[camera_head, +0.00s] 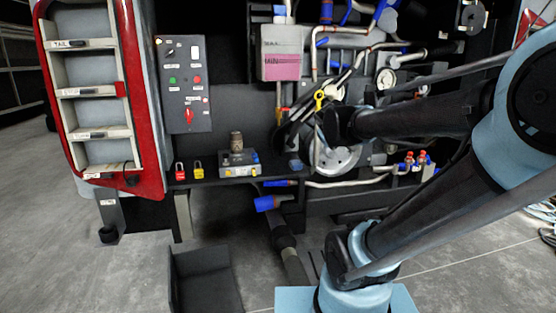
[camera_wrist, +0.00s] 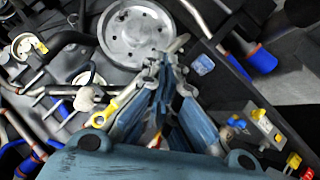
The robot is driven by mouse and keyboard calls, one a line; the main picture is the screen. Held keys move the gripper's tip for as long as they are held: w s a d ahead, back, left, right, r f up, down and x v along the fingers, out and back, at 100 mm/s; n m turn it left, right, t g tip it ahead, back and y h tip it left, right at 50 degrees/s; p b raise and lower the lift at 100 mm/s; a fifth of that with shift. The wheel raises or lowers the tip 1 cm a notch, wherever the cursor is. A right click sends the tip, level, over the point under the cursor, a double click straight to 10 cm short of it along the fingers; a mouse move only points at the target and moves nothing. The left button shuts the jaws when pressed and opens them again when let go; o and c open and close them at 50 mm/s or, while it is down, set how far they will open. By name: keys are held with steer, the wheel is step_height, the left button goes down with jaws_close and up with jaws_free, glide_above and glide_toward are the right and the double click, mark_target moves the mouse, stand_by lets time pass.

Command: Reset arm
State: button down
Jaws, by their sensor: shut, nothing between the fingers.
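My gripper (camera_wrist: 163,62) shows in the wrist view with its blue-grey fingers drawn together and nothing held between them. Its tips are just below a round metal disc (camera_wrist: 135,30) in the picture; I cannot tell whether they touch it. In the head view my arm comes in from the right, and its dark end lies in front of the equipment bay. The disc (camera_head: 340,158) shows there, partly hidden by my arm end. My fingers are hard to make out in that view.
Pipes, gauges and a yellow handle (camera_head: 320,97) crowd around my arm end. A control panel (camera_head: 184,85), red padlock (camera_head: 180,171), yellow padlock (camera_head: 197,170) and valve block (camera_head: 238,165) are left. A dark open bin (camera_head: 205,280) stands on the floor. Floor at lower left is clear.

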steer(key=s+f+m+g+y, duration=0.1)
steer(key=s+f+g, duration=0.3)
steer(key=s+f, duration=0.5)
steer(key=s+f+m+g+y, duration=0.1)
steer(key=s+f+m+g, duration=0.3)
steer(key=s+f, duration=0.6)
steer(key=s, duration=0.5)
steer(key=shift+s+a+f+g+y, duration=0.2)
steer(key=shift+s+a+g+y, duration=0.05)
steer(key=shift+s+g+y, duration=0.15)
steer(key=shift+w, duration=0.1)
steer(key=shift+w+f, duration=0.2)
steer(key=shift+w, duration=0.25)
stand_by(0.6)
